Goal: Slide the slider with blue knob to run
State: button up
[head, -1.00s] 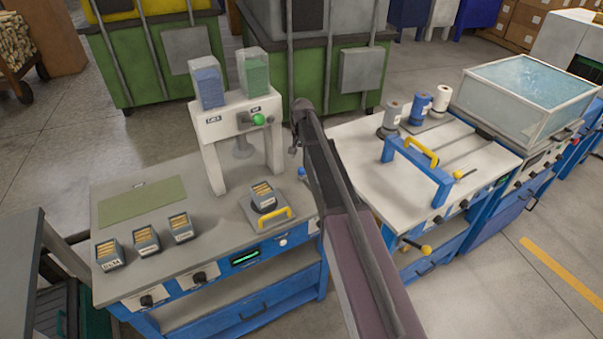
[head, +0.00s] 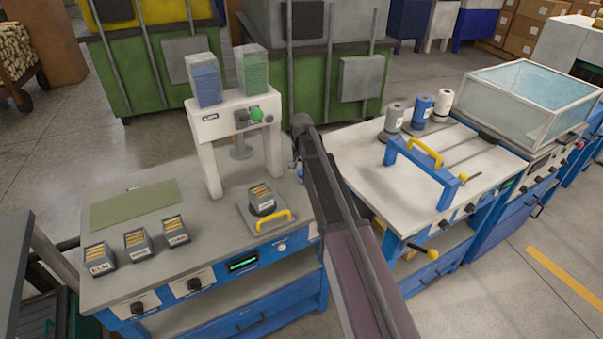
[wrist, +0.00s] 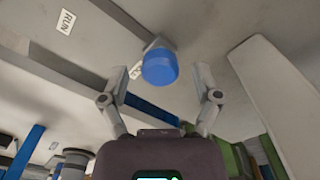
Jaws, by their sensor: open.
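The slider's blue knob (wrist: 160,67) shows in the wrist view on a short grey stem by a pale surface. A RUN label (wrist: 67,21) lies on that surface to the knob's upper left. In the head view a bit of blue, likely the knob (head: 301,174), shows beside my arm, which hides most of the slider and my gripper.
A white press (head: 206,125) with a green knob (head: 257,114) stands left of my arm. Small trays (head: 138,246) sit on the left bench (head: 175,262). At right is a bench with a blue frame (head: 418,173) and spools (head: 422,110).

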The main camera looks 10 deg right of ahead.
jog(key=shift+c, duration=0.2)
grip_shut()
jog(key=s+d, duration=0.1)
jog(key=s, duration=0.2)
jog(key=s+d, duration=0.1)
jog(key=s, duration=0.2)
jog(key=s+d, duration=0.1)
jog(key=s, duration=0.2)
jog(key=shift+o, duration=0.2)
grip_release()
jog(key=shift+s, duration=0.1)
